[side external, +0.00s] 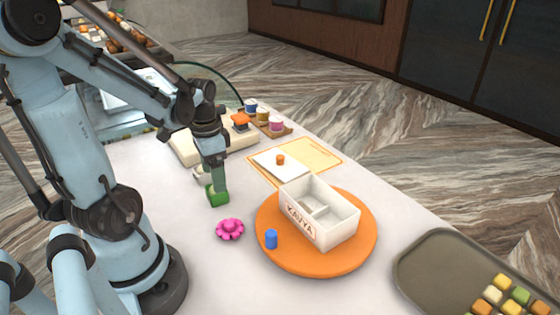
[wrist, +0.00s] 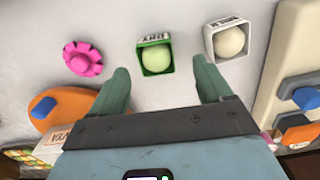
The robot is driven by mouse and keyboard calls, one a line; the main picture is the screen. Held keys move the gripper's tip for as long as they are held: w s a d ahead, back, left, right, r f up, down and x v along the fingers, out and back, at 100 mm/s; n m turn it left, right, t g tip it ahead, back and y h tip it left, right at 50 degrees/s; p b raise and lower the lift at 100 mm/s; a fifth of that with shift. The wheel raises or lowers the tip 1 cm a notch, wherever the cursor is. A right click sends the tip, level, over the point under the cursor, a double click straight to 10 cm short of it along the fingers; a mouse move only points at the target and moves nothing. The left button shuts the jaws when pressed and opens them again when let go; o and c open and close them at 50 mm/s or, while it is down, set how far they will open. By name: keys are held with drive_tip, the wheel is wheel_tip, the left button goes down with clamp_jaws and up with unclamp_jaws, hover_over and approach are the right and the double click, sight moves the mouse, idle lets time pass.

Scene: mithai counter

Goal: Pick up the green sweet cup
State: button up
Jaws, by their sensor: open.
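The green sweet cup (side external: 218,198) stands on the pale counter below my gripper (side external: 216,180) in the side view. In the wrist view the green cup (wrist: 141,58) is square, with a pale round sweet (wrist: 157,59) in it and a white label on its rim. My gripper (wrist: 160,65) is open, its two green fingers apart on either side of the cup's position in the picture. The cup is just ahead of the fingertips and nothing is held. The side view does not show clearly whether the fingertips touch the cup.
A white cup (wrist: 211,43) with a similar sweet stands right of the green one in the wrist view. A pink flower-shaped piece (side external: 230,229) lies nearby. An orange round board (side external: 318,265) carries a white box (side external: 345,225) and a blue piece (side external: 271,239). A metal tray (side external: 430,270) is at right.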

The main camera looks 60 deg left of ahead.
drive_tip(key=shift+d+f, duration=0.15)
drive_tip(key=shift+f, duration=1.2)
drive_tip(key=shift+d+f, duration=0.1)
drive_tip(key=shift+f, duration=1.2)
drive_tip(key=c, duration=1)
drive_tip(key=shift+c, duration=0.2)
drive_tip(key=shift+r, duration=0.15)
